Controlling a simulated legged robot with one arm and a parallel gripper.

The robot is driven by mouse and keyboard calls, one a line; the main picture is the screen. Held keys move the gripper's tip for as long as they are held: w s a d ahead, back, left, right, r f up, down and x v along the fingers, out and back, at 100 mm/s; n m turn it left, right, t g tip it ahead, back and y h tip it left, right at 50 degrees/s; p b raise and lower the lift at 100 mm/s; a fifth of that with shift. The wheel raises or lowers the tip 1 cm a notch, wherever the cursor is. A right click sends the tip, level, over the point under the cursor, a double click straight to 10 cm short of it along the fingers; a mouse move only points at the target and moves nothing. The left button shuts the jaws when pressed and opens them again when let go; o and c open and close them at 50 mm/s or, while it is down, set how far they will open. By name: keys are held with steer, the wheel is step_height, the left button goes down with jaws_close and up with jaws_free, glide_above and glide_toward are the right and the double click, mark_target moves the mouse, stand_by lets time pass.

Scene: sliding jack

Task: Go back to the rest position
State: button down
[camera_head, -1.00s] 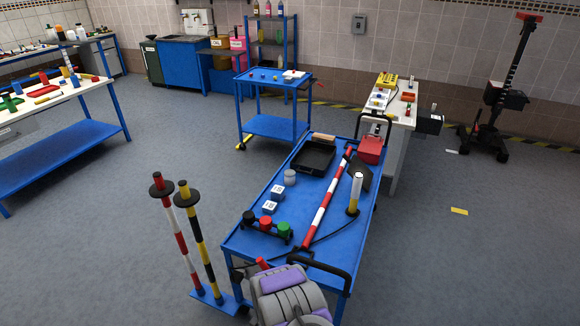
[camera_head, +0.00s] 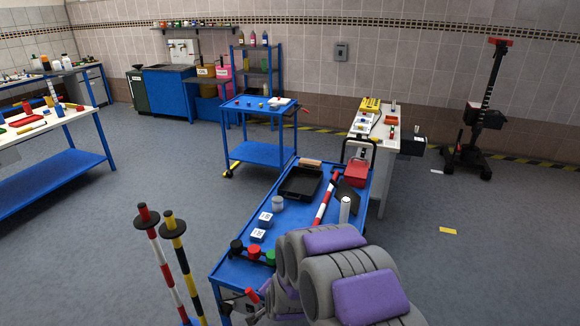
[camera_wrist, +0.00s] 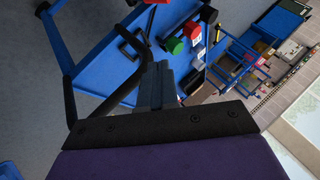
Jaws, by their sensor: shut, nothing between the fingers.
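My gripper (camera_wrist: 158,84) shows in the wrist view, with its dark fingers together and nothing between them. It points out over the front end of the blue cart (camera_wrist: 105,62), beside the cart's black handle; I cannot tell its height above the cart. In the head view my grey and purple arm links cover the cart's near right part. The gripper itself cannot be made out there. The green button (camera_wrist: 174,46) and red button (camera_wrist: 193,30) are to the upper right of the fingers, apart from them.
A blue trolley (camera_head: 262,152) is behind.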

steer(key=s+d+r+n+g, duration=0.25)
steer(key=s+d+r, duration=0.25)
steer(key=s+r, duration=0.3)
steer(key=s+d+r+n+g, duration=0.2)
steer(key=s+d+r+g, duration=0.1)
steer(key=s+d+r, duration=0.4)
steer(key=s+d+r+n+g, duration=0.1)
steer(key=s+d+r, duration=0.1)
steer(key=s, duration=0.6)
steer(key=s+d+r+n+g+h, duration=0.1)
steer(key=s+d+r+g, duration=0.1)
steer(key=s, duration=0.7)
steer(key=s+d+r+n+g+h, duration=0.1)
steer(key=s+d+r, duration=0.2)
steer(key=s, duration=0.5)
steer(key=shift+s+r, duration=0.15)
steer(key=shift+r, duration=0.6)
